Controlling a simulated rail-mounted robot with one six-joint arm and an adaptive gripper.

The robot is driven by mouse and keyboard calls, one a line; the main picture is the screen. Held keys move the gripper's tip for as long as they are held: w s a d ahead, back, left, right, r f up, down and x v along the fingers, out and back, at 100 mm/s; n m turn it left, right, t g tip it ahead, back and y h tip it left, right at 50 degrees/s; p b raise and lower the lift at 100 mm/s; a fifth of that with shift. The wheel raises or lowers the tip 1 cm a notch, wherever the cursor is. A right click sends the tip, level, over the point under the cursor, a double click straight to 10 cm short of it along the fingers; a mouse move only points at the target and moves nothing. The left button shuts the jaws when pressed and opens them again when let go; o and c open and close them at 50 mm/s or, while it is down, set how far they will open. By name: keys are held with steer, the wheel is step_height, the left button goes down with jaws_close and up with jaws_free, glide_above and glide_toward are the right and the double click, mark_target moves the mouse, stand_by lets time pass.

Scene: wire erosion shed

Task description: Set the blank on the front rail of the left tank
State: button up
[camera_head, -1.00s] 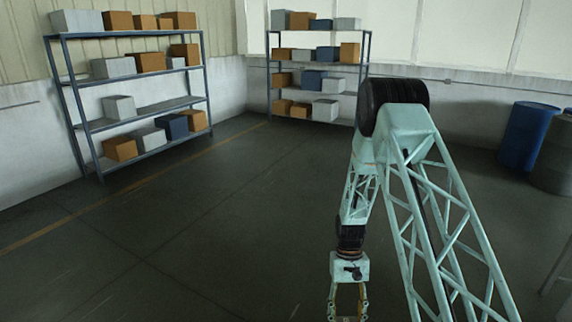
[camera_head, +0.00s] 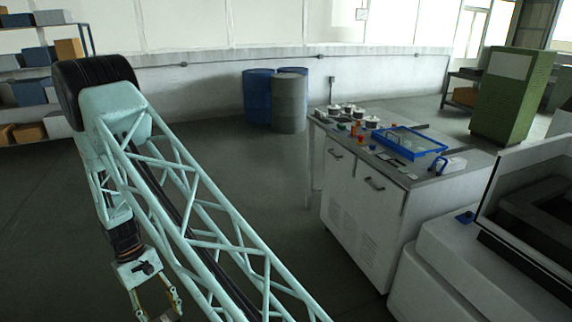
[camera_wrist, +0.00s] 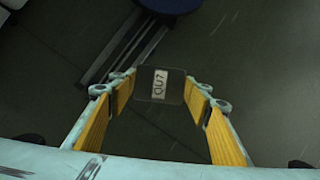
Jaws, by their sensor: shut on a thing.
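In the wrist view the blank (camera_wrist: 160,86) is a small dark block with a pale label, its lettering hard to read. It sits between the yellow-padded fingers of my gripper (camera_head: 160,306), which is shut on it and held above the dark floor. In the head view my gripper is at the bottom left edge, and the blank cannot be made out there. A white machine with an open, dark tank (camera_head: 548,215) is cut off at the right edge. I cannot tell whether it is the left tank. Its front rail is not clearly seen.
A white cabinet bench (camera_head: 362,215) stands left of the machine, with a blue-framed tray (camera_head: 408,140) and several small parts on top. Blue and grey drums (camera_head: 289,103) stand behind. A green cabinet (camera_head: 512,95) is at the back right. The floor between my arm and the bench is clear.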

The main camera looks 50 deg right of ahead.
steer(key=s+v, duration=0.1)
steer(key=v, duration=0.9)
steer(key=shift+s+r, duration=0.3)
steer(key=shift+r, duration=0.1)
steer(key=shift+d, duration=0.1)
